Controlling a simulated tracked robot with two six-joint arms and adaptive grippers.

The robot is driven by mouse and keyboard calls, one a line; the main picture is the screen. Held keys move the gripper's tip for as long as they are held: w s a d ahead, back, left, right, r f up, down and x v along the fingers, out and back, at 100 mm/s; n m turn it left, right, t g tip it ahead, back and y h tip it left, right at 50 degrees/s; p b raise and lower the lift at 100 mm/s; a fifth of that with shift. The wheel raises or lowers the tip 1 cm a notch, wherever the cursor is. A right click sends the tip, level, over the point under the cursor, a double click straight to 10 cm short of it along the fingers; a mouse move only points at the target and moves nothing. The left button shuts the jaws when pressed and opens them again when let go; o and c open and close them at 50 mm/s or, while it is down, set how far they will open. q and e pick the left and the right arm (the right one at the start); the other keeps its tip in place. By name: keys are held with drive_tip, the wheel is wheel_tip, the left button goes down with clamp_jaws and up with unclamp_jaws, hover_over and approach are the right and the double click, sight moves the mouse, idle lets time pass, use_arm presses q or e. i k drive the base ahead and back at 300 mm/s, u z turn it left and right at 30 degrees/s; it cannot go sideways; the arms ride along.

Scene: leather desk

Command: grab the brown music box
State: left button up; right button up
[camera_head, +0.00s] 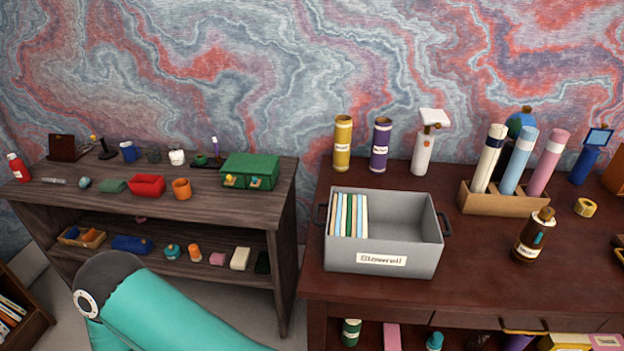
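A dark brown box (66,148) with what looks like a raised lid stands at the back left of the grey-brown wooden shelf unit (150,221). It may be the music box, but it is too small to be sure. A lighter brown object (615,172) is cut off by the right edge of the view, on the reddish-brown desk; I cannot tell what it is. Part of my own teal arm shows at the bottom left, in front of the shelf unit. Neither of my grippers is in view.
The shelf top holds a red bottle (18,168), a red container (147,186), an orange cup (181,189) and a green drawer box (250,171). The desk holds a grey bin (420,262) with files, a tube holder (505,204) and a brown bottle (534,235). A gap separates both pieces of furniture.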

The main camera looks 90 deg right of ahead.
sight(524, 252)
drive_tip(key=u, duration=0.2)
drive_tip(key=k, duration=2.05)
drive_tip(key=z, duration=1.05)
drive_tip(key=k, duration=0.8)
drive_tip(key=z, duration=0.45)
